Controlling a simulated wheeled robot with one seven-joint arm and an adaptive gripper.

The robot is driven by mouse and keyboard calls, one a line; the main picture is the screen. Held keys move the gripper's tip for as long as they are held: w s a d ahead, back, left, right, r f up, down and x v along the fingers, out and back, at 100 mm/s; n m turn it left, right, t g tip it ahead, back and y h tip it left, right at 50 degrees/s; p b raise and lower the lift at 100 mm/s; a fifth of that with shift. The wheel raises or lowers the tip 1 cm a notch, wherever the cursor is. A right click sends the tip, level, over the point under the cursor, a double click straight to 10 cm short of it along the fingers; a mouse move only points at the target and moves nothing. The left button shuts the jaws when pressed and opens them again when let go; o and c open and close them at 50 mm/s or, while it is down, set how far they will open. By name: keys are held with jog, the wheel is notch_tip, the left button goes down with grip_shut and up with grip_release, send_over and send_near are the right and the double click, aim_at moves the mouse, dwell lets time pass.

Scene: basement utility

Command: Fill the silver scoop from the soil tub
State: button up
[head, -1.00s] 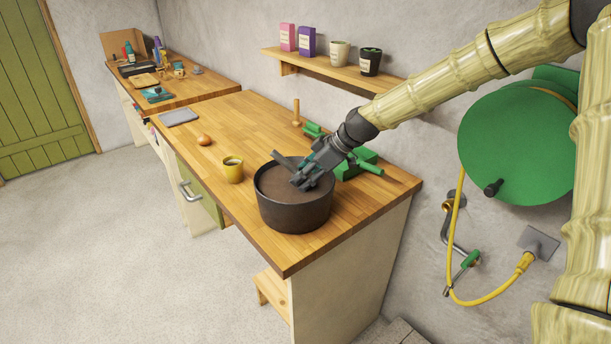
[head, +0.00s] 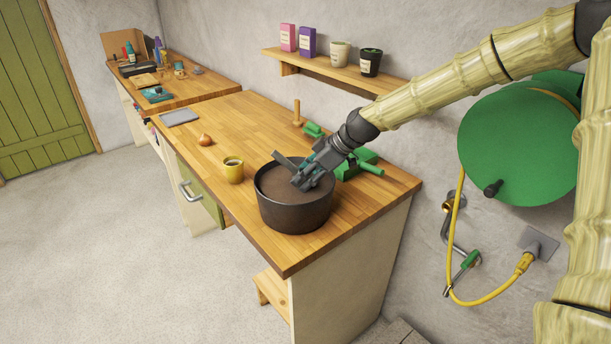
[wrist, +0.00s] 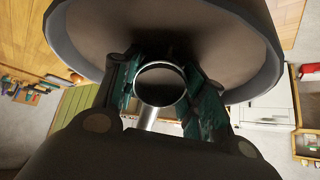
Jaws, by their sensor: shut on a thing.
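The soil tub (head: 292,215) is a round dark pot near the front end of the wooden workbench, with brown soil (head: 277,185) inside. My gripper (head: 300,182) reaches down over the tub's right side, its fingertips low at the soil. In the wrist view the tub's rim (wrist: 268,65) curves around my gripper (wrist: 161,68). The silver scoop (wrist: 148,116) shows between the two fingers as a bright ring with a dark inside and a short shiny stem. My gripper is shut on it. I cannot tell whether soil is in the scoop.
A yellow mug (head: 233,171) and an onion (head: 206,139) stand left of the tub. A green tool (head: 357,167) lies behind it, close to my gripper. A wall shelf (head: 335,72) holds packets and pots. The bench's middle (head: 240,120) is clear.

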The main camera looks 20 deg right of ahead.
aim_at(296, 167)
jog(key=shift+w+a+r+p, duration=0.1)
jog(key=shift+r+p, duration=0.1)
jog(key=shift+p, duration=0.25)
jog(key=r+h+p, duration=0.1)
jog(key=p, duration=0.1)
jog(key=a+r+g+h+p, duration=0.1)
jog(key=h+p, duration=0.1)
jog(key=p, duration=0.1)
jog(key=shift+w+r+g, duration=0.1)
jog(key=shift+w+g, duration=0.1)
jog(key=shift+g, duration=0.1)
jog(key=shift+w+a+r+g+h+p, duration=0.15)
jog(key=shift+a+r+g+h+p, duration=0.15)
jog(key=shift+r+g+h+p, duration=0.55)
jog(key=shift+w+a+r+g+h+p, duration=0.15)
jog(key=shift+a+r+g+h+p, duration=0.2)
jog(key=shift+h+p, duration=0.9)
jog(key=shift+d+r+p, duration=0.1)
jog(key=shift+r+p, duration=1.4)
jog(key=shift+r, duration=0.55)
